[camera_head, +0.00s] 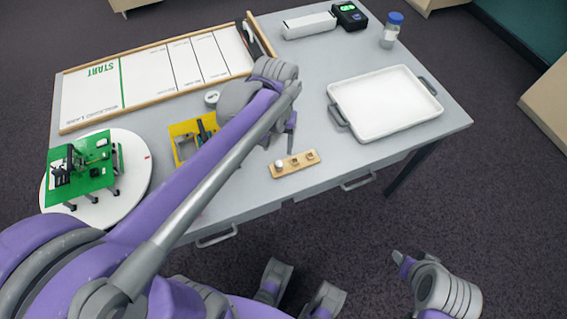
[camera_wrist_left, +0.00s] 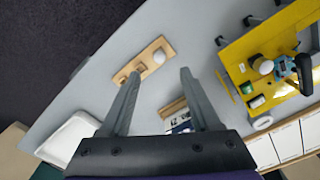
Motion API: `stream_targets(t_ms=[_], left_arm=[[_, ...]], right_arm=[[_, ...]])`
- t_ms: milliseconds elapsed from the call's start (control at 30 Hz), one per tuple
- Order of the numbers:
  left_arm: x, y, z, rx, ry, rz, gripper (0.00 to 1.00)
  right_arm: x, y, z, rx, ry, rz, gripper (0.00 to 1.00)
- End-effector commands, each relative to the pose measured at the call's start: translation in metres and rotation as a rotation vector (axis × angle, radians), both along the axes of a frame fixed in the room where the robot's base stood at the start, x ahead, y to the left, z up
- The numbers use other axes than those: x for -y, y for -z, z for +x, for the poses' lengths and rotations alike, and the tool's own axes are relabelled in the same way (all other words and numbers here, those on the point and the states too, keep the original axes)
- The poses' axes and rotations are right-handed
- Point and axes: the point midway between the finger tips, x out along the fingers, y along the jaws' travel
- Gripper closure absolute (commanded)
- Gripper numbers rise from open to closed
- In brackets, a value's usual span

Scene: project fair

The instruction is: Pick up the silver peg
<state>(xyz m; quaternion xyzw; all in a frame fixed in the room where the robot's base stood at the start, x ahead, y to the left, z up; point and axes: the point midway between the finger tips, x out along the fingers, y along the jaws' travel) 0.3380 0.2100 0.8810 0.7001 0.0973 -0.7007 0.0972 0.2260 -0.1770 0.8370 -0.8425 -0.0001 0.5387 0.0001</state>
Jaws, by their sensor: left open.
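A small wooden block (camera_head: 294,164) lies near the front edge of the grey table. A pale, silvery round-topped peg (camera_head: 279,164) stands at its left end. In the left wrist view the peg (camera_wrist_left: 159,56) sits at one end of the block (camera_wrist_left: 148,62), with darker square spots along the rest. My left gripper (camera_head: 289,124) is above the table just behind the block, partly hidden by its own arm. In its wrist view the open fingers (camera_wrist_left: 159,76) have nothing between them, and the peg appears beyond their tips. Part of my right arm's end (camera_head: 405,260) shows low at right; its jaws are unclear.
A white tray (camera_head: 340,92) with grey handles stands right of the block. A yellow board (camera_head: 181,131) with parts is at left, partly behind my arm. A green board (camera_head: 85,175) rests on a white disc (camera_head: 136,170). A framed START board (camera_head: 95,92) lies behind.

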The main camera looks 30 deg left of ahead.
Motion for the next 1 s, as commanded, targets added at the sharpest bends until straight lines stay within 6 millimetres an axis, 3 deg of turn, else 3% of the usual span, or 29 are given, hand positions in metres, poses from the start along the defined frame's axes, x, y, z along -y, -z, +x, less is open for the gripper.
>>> stream_targets(t_ms=[100, 367, 633, 933, 1000], left_arm=[[0.000, 0.021, 0.000, 0.000, 0.001, 0.000, 0.37], [0.001, 0.043, 0.001, 0.001, 0.001, 0.000, 0.37], [0.001, 0.081, 0.003, 0.001, 0.001, 0.000, 0.37], [0.001, 0.086, 0.003, 0.001, 0.001, 0.000, 0.37], [0.001, 0.086, 0.003, 0.001, 0.001, 0.000, 0.48]], right_arm=[[0.000, 0.005, 0.000, -0.002, 0.000, 0.000, 0.50], [0.000, 0.008, -0.001, -0.003, 0.000, 0.000, 0.50], [0.000, 0.017, -0.001, -0.005, 0.000, 0.000, 0.50], [0.000, 0.017, -0.001, -0.005, 0.000, 0.000, 0.50], [0.000, 0.017, -0.001, -0.005, 0.000, 0.000, 0.50]])
